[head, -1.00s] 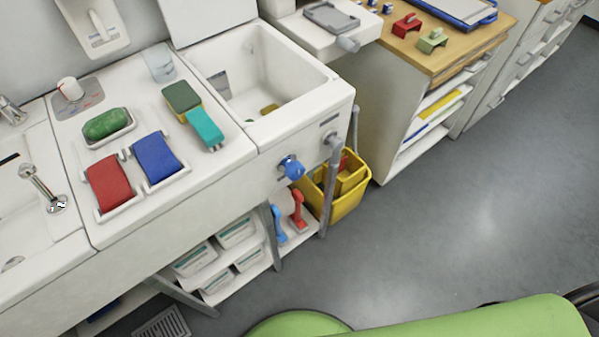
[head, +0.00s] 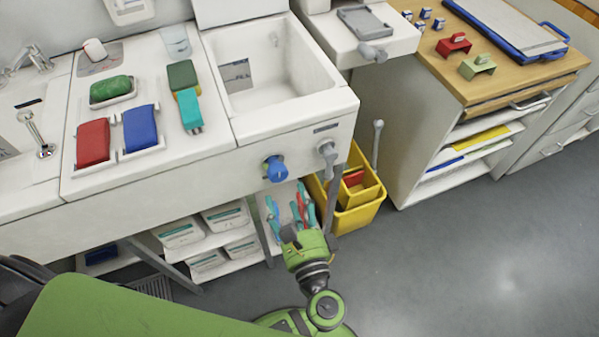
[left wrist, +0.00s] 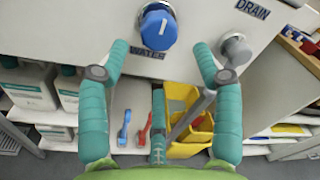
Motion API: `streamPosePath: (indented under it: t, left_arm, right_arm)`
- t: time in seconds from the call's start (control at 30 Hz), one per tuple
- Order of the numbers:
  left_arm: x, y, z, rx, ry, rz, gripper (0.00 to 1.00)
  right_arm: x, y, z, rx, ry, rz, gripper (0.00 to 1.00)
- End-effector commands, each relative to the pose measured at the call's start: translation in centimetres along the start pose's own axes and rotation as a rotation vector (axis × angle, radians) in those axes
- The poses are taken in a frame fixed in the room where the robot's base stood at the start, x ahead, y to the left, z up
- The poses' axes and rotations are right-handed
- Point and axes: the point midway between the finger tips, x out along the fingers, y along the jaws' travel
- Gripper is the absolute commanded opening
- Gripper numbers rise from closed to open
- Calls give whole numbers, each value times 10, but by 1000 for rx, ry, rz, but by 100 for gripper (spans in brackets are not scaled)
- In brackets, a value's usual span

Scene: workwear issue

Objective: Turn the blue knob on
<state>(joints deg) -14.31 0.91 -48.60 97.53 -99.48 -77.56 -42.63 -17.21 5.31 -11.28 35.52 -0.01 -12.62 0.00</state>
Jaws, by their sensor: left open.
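The blue knob (head: 275,168) sits on the white front panel below the sink. In the left wrist view the blue knob (left wrist: 157,27) is above the word WATER, and its white mark stands nearly upright. My left gripper (head: 288,196) is open and empty, just below and in front of the knob. In the left wrist view the teal fingers of my left gripper (left wrist: 160,52) are spread wide, with the knob above and between the tips, not gripped. A grey knob (left wrist: 235,50) by the word DRAIN is near the right fingertip. My right gripper is not in view.
A yellow bucket (head: 352,210) stands on the floor right of the knobs. White containers (head: 180,232) are on the shelf below. The white sink (head: 285,123) is above the panel, and a wooden-topped cabinet (head: 455,75) is to the right. The floor at right is clear.

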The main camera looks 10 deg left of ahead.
Motion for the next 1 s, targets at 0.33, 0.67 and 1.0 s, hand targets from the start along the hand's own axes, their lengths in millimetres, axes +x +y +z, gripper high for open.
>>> streamPosePath:
  t: [0.33, 0.67, 1.0]
  left_arm:
    - [40, -8, 9, 2, -24, -13, 66]
    - [69, -6, 8, 0, -20, -10, 66]
    - [70, -5, 7, 0, -19, -9, 22]
  right_arm:
    - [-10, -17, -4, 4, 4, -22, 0]
    - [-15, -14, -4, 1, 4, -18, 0]
    - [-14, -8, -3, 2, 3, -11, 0]
